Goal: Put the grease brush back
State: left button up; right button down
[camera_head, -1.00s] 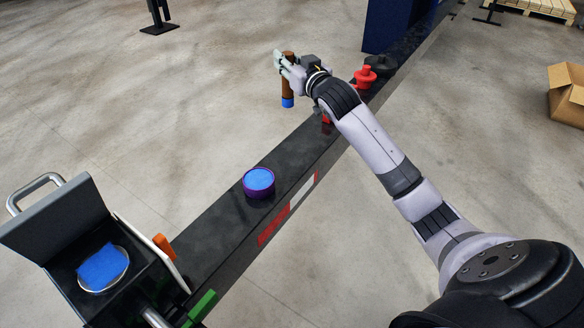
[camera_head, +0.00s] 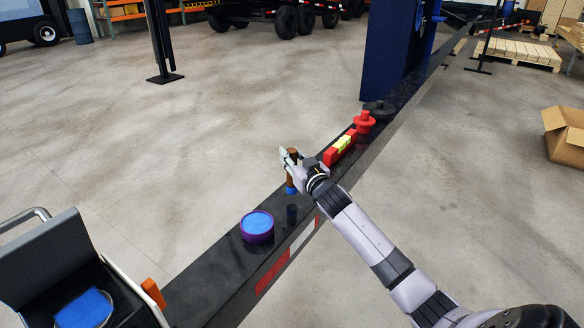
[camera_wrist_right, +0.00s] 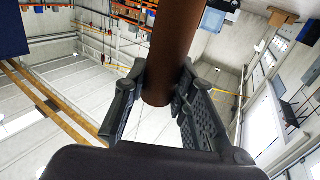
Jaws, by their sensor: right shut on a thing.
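The grease brush (camera_head: 291,183) has a brown handle and a blue lower end. My right gripper (camera_head: 292,161) is shut around its handle and holds it roughly upright, blue end down, over the black beam (camera_head: 222,272). The handle (camera_wrist_right: 178,45) also shows between the fingers in the right wrist view. A round purple tub (camera_head: 257,236) filled with blue grease stands on the beam, nearer and to the left of the brush. A dark patch under the brush looks like its reflection; I cannot tell whether the brush touches the beam. My left gripper is out of view.
A red and yellow block (camera_head: 340,149), a red knobbed part (camera_head: 364,122) and a dark one (camera_head: 379,110) sit farther along the beam. A cardboard box (camera_head: 566,136) stands at right.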

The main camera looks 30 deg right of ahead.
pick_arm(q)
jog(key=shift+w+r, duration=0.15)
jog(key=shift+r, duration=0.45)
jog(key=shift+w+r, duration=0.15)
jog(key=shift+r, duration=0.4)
pick_arm(e)
jog(key=shift+f, duration=1.4)
jog(key=shift+f, duration=0.2)
jog(key=c, duration=1.3)
grip_release()
jog(key=shift+c, duration=0.2)
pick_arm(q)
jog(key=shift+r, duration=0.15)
pick_arm(e)
jog(key=shift+r, duration=0.1)
jog(key=shift+r, duration=0.15)
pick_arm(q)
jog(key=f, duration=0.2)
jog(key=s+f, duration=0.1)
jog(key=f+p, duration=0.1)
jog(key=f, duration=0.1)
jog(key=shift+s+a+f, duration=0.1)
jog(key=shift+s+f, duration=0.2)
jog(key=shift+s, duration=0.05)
pick_arm(e)
jog(key=s+a, duration=0.1)
jog(key=s, duration=1.1)
jog(key=shift+a, duration=0.3)
